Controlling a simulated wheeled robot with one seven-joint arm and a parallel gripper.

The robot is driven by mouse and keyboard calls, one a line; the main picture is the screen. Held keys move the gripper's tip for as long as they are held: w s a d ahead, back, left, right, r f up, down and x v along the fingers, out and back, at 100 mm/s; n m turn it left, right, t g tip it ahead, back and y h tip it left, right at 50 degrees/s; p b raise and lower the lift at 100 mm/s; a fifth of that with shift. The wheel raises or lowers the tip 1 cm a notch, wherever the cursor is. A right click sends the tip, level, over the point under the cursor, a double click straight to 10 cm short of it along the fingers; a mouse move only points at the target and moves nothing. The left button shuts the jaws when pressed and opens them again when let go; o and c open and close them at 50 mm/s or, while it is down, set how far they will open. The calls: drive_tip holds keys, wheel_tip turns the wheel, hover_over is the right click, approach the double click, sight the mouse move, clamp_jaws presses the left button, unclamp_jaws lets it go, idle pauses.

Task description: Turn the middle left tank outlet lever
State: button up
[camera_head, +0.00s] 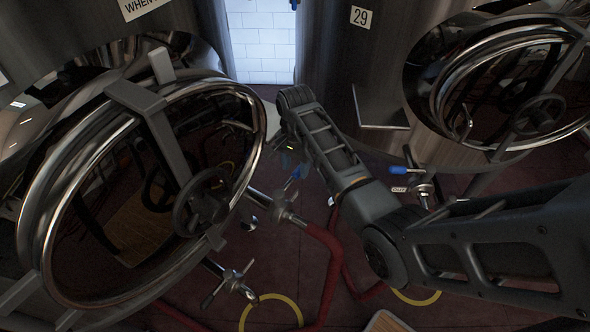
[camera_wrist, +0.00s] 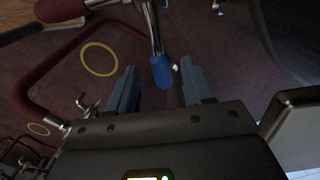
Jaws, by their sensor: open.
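A lever with a blue handle (camera_wrist: 161,72) on a metal stem (camera_wrist: 153,30) shows in the wrist view. The handle's end appears between my gripper's two fingers (camera_wrist: 158,67), with a gap on each side; I cannot tell its depth relative to them. My gripper is open and holds nothing. In the head view, the blue handle (camera_head: 298,173) rises from the metal outlet valve (camera_head: 284,208) of the left tank, right of its round hatch (camera_head: 200,200). My gripper (camera_head: 287,160) is close to it, dark and partly hidden by my arm.
A second blue lever (camera_head: 397,170) sits on the right tank's outlet. A cross-handled valve (camera_head: 232,283) is low in front. Red hose (camera_head: 326,262) runs from the left outlet along the floor. Yellow rings (camera_head: 271,299) mark the dark red floor. The tank numbered 29 (camera_head: 361,16) stands right.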

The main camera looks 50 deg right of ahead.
drive_tip(key=shift+f, duration=1.25)
drive_tip(key=shift+c, duration=0.5)
clamp_jaws()
